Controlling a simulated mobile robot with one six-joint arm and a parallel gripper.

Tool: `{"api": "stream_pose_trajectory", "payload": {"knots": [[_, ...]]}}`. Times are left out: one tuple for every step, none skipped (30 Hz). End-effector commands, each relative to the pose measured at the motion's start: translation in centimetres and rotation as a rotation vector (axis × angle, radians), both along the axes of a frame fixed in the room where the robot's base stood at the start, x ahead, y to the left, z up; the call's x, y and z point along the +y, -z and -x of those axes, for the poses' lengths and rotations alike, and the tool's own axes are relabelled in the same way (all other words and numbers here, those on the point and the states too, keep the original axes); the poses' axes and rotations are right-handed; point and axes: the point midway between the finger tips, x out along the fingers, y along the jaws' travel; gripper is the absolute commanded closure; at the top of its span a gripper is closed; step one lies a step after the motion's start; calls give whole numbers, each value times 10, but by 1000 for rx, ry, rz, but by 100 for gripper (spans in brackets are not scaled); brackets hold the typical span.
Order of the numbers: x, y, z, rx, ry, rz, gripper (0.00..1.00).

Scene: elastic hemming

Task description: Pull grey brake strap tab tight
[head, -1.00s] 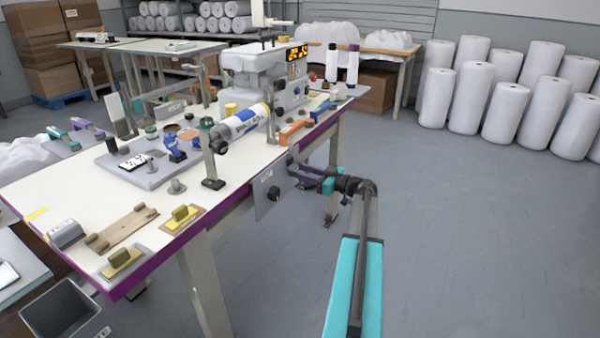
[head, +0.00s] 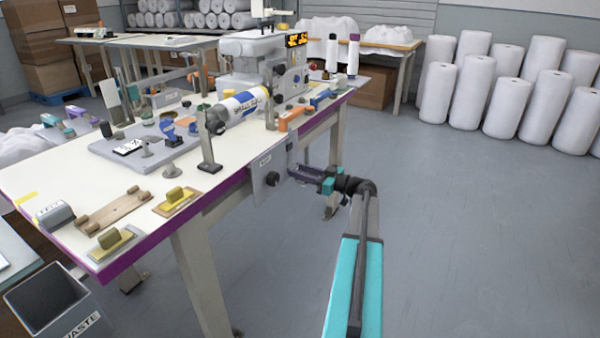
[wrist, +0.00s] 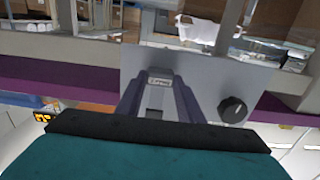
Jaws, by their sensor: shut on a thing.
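A grey metal plate (head: 257,185) with a small label and a black knob (head: 272,179) hangs at the table's purple front edge. In the wrist view the plate (wrist: 205,75) lies ahead, with the knob (wrist: 232,109) right of my fingers. My gripper (head: 298,171) reaches the plate's right side in the head view. Its purple fingers (wrist: 157,98) point at the plate just below the label (wrist: 160,81). They are shut on a small dark grey piece (wrist: 155,103), apparently the brake strap tab. Most of the tab and any strap behind it are hidden.
The white worktable (head: 60,180) carries a sewing machine (head: 255,55), a white-and-blue cylinder (head: 243,106) and small fixtures. A waste bin (head: 55,300) stands at the lower left. White rolls (head: 470,95) line the back right. The floor right of my arm is clear.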

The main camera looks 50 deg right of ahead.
Motion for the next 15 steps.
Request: {"api": "stream_pose_trajectory", "payload": {"knots": [[1, 10, 1, 3, -2, 1, 100], [1, 11, 1, 3, -2, 1, 100], [1, 14, 1, 3, -2, 1, 100], [1, 15, 1, 3, -2, 1, 100], [1, 16, 1, 3, -2, 1, 100], [1, 17, 1, 3, -2, 1, 100], [1, 17, 1, 3, -2, 1, 100], [1, 18, 1, 3, -2, 1, 100], [1, 18, 1, 4, -2, 1, 100], [1, 18, 1, 4, -2, 1, 100], [1, 18, 1, 4, -2, 1, 100], [1, 18, 1, 5, -3, 1, 100], [1, 18, 1, 5, -3, 1, 100], [1, 18, 1, 6, -3, 1, 100], [1, 19, 1, 6, -3, 1, 100]]}}
